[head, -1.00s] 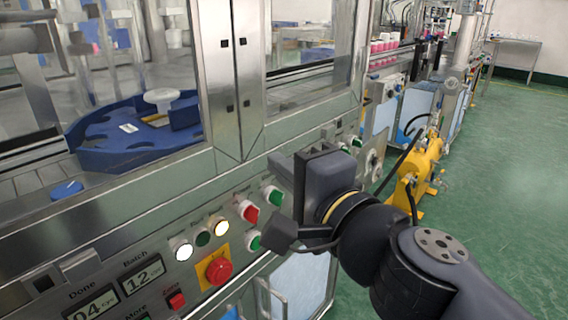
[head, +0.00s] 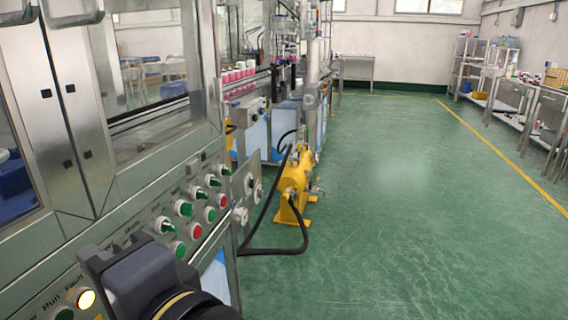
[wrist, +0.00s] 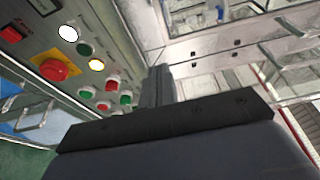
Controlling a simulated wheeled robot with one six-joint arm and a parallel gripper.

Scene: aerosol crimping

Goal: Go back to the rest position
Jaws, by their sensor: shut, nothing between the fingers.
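My gripper (wrist: 159,84) shows in the wrist view as dark fingers held together, with nothing between them. It is in front of the machine's control panel, with the panel's lights and buttons to its left and the steel doors beyond it. Whether it touches the machine cannot be told. In the head view my dark wrist is at the bottom left, close to the panel, and the fingertips cannot be made out.
The control panel (head: 128,234) carries green and red switches. In the wrist view a red emergency button (wrist: 54,69) sits on a yellow plate. A yellow pump unit (head: 292,190) with a black hose stands on the floor. Open green floor (head: 400,200) lies to the right.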

